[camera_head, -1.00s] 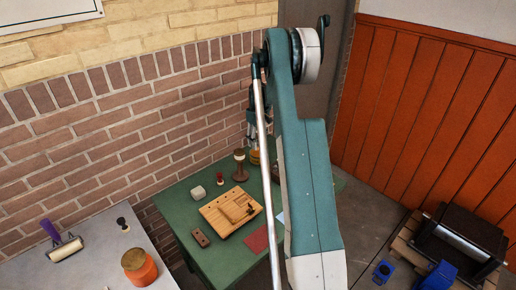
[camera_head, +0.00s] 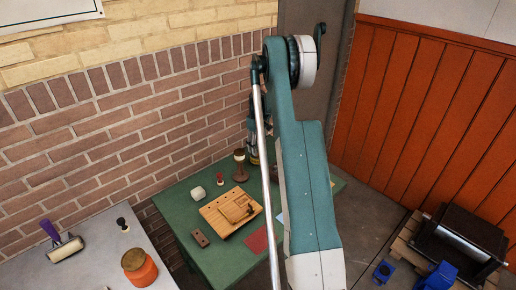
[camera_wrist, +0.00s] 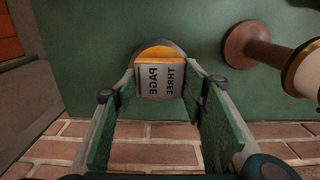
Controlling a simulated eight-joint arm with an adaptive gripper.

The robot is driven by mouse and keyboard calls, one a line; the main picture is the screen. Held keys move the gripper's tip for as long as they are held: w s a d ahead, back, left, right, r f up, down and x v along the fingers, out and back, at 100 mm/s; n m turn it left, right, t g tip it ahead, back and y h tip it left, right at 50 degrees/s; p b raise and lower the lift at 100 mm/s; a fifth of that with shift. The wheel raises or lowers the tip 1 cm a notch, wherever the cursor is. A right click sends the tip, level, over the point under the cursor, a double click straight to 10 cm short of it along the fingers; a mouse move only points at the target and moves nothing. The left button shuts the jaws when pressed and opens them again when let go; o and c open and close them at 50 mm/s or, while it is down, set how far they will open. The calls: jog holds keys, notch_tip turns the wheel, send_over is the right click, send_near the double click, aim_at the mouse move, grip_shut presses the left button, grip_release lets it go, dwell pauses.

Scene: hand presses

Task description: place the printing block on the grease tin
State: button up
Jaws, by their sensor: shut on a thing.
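The printing block (camera_wrist: 167,80), with a pale face marked "PAGE THREE" in dark letters, is between the fingers of my gripper (camera_wrist: 160,88) in the wrist view. My gripper is shut on it. The grease tin (camera_wrist: 158,48), round and orange with a grey rim, shows just beyond the block and is partly hidden by it. Whether the block touches the tin cannot be told. In the head view my gripper (camera_head: 252,140) is at the back of the green table by the wall, partly hidden by my arm. The tin is mostly hidden there.
A brown wooden stand (camera_head: 239,166) is close to the left of my gripper, and also in the wrist view (camera_wrist: 250,42). A wooden board (camera_head: 230,211), white block (camera_head: 198,193), small red-topped piece (camera_head: 220,179) and brown bar (camera_head: 200,237) are on the green table (camera_head: 179,213).

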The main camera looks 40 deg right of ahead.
aim_at(258, 149)
jog(key=shift+f, duration=0.15)
jog(key=o, duration=0.9)
notch_tip(258, 149, up, 12)
jog(key=shift+r+p, duration=0.2)
jog(key=shift+p, duration=0.1)
dwell(0.7)
